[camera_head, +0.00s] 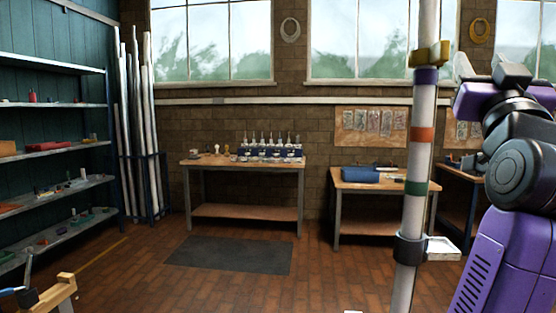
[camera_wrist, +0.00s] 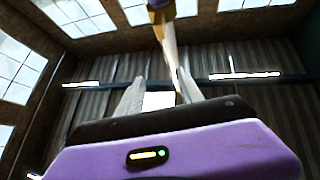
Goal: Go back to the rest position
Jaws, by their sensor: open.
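The white mast (camera_head: 422,140) stands upright right of centre in the head view, with purple, orange and green bands and a dark collar (camera_head: 410,248) low down. A yellow flange (camera_head: 430,55) sits around it near the top. My gripper (camera_head: 464,64) is up at the right, beside the flange and apart from it in the picture; my arm partly hides it. In the wrist view my gripper's two pale fingers (camera_wrist: 159,76) are spread and point up toward the ceiling, with nothing held between them. A pale yellowish piece with a purple part (camera_wrist: 168,35) shows beyond the fingertips.
A small white tray (camera_head: 442,249) is at the collar. A workbench with bottles (camera_head: 245,163) and one with a blue case (camera_head: 384,176) stand at the back wall. Shelves (camera_head: 58,148) and a pipe rack (camera_head: 145,190) are at the left. The floor around the dark mat (camera_head: 230,255) is clear.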

